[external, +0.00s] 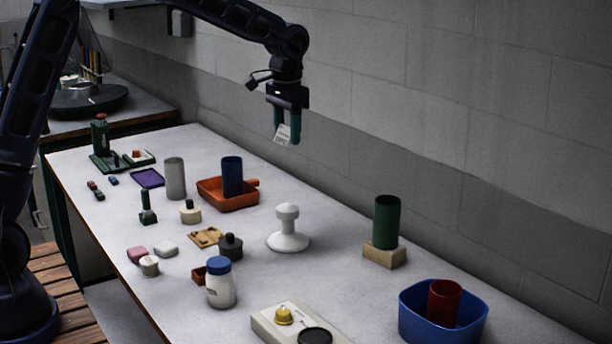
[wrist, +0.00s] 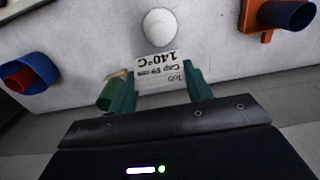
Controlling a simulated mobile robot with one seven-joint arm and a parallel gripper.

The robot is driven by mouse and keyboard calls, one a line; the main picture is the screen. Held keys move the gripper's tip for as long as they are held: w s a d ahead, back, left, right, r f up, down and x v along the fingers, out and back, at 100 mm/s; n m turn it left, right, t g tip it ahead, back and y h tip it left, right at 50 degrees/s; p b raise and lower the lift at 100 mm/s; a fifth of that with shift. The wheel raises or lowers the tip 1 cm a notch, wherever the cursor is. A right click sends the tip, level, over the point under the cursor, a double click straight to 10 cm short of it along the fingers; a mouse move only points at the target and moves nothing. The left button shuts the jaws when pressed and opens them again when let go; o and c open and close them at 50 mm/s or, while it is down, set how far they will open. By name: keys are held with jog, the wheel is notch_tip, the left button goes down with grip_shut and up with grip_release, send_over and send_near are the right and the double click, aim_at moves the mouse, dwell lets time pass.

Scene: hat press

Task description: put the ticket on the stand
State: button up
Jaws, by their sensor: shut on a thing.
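The ticket (external: 282,135) is a small white card with printed text. My gripper (external: 289,139) is shut on it and holds it tilted in the air, well above the table's far side. In the wrist view the ticket (wrist: 158,72) sits between the green fingers (wrist: 159,85), and "140°C" reads upside down. A white pedestal (external: 288,230) with a wide round foot and rounded top stands on the table, apart from the ticket. Its pale top also shows in the wrist view (wrist: 159,27). I cannot tell for sure which object is the stand.
An orange tray (external: 211,194) holds a blue cylinder (external: 232,176). A green cylinder (external: 387,220) stands on a beige block (external: 384,255). A blue bowl (external: 411,315) holds a red cylinder (external: 443,301). Smaller items crowd the table's near side. A block wall runs along the back.

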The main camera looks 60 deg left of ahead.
aim_at(288, 207)
notch_tip(288, 207, down, 16)
jog(key=shift+f, duration=0.1)
dwell(0.5)
jog(key=shift+f, duration=0.1)
jog(key=o, duration=0.9)
